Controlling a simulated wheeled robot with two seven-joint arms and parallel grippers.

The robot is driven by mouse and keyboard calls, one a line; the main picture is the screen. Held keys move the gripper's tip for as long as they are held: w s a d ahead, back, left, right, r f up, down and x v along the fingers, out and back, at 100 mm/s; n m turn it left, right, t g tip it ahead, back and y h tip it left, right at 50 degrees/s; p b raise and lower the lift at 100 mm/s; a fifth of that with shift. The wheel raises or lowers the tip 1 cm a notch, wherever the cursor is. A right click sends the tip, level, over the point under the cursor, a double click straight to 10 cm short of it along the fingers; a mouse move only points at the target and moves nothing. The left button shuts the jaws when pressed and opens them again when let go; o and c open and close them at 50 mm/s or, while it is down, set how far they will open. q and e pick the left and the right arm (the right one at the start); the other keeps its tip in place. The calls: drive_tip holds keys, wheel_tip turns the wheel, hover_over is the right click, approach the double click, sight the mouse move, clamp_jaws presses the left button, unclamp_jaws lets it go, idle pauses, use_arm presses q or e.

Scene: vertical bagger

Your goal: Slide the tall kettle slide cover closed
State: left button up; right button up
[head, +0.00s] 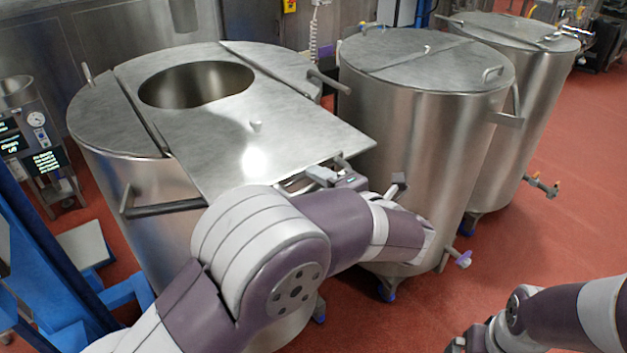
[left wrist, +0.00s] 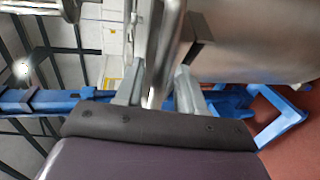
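The tall steel kettle (head: 165,180) stands at the left in the head view. A round opening (head: 197,84) into the kettle is uncovered behind the cover. My left gripper (head: 318,180) is at the cover's jutting front edge. In the left wrist view its two fingers (left wrist: 158,88) stand apart, with a thin metal edge between or just beyond them; contact is unclear. My right gripper (head: 462,343) is partly cut off at the lower right.
Two more lidded steel kettles (head: 430,130) (head: 540,90) stand to the right. Handle bars (head: 160,207) (head: 330,82) stick out from the tall kettle's sides. A blue frame (head: 50,270) is at the left. Red floor (head: 540,240) is clear at the right.

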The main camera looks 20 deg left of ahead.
use_arm(q)
drive_tip(key=shift+s+a, duration=0.1)
drive_tip(key=shift+c, duration=0.3)
clamp_jaws()
drive_tip(key=shift+w+a, duration=0.2)
drive_tip(key=shift+a, duration=0.05)
drive_tip(key=x, duration=0.2)
drive_tip(key=r+b+x, duration=0.1)
drive_tip(key=x, duration=0.1)
drive_tip(key=shift+w+a, duration=0.2)
drive_tip(key=shift+a, duration=0.05)
